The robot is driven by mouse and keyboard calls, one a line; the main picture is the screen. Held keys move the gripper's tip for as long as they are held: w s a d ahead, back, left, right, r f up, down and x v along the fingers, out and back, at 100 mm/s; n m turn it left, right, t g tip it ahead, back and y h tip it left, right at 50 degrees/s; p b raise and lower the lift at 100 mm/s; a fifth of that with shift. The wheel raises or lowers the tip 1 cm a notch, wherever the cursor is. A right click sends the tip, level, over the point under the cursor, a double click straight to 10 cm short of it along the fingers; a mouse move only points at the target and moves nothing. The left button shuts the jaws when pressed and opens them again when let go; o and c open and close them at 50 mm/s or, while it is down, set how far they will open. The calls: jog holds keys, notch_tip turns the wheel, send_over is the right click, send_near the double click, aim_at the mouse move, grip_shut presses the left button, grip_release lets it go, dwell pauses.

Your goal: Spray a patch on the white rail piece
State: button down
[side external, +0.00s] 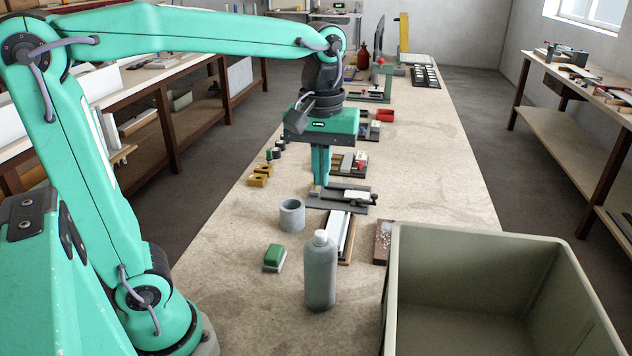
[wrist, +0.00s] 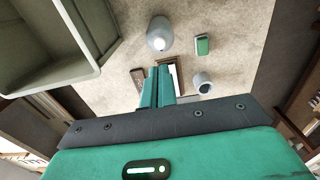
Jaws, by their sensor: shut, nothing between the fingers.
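The white rail piece (side external: 339,231) lies on the bench as a long pale strip on a brown-edged base, just in front of a dark clamp fixture (side external: 345,198). In the wrist view the rail piece (wrist: 174,65) is partly hidden behind my fingers. A grey bottle or can with a white cap (side external: 320,275) stands upright nearer the camera; it also shows in the wrist view (wrist: 158,36). My gripper (side external: 320,185) is shut and empty, pointing down beside the fixture's left end. In the wrist view its fingers (wrist: 158,72) are together. I cannot tell whether the fingertips touch the fixture.
A grey cup (side external: 292,216) and a green-topped block (side external: 274,258) are left of the bottle. A speckled brown board (side external: 383,243) lies right of the rail piece, beside a large olive bin (side external: 490,240). Yellow blocks (side external: 260,175) sit left of my gripper.

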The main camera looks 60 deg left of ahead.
aim_at(320, 233)
notch_tip(320, 233, down, 10)
jog(key=shift+f, duration=0.25)
dwell(0.3)
jog(key=shift+s+f, duration=0.1)
jog(key=shift+f, duration=1)
jog(key=shift+r, duration=0.1)
notch_tip(320, 233, up, 15)
jog(key=shift+w+f, duration=0.2)
jog(key=shift+s, duration=0.1)
dwell(0.8)
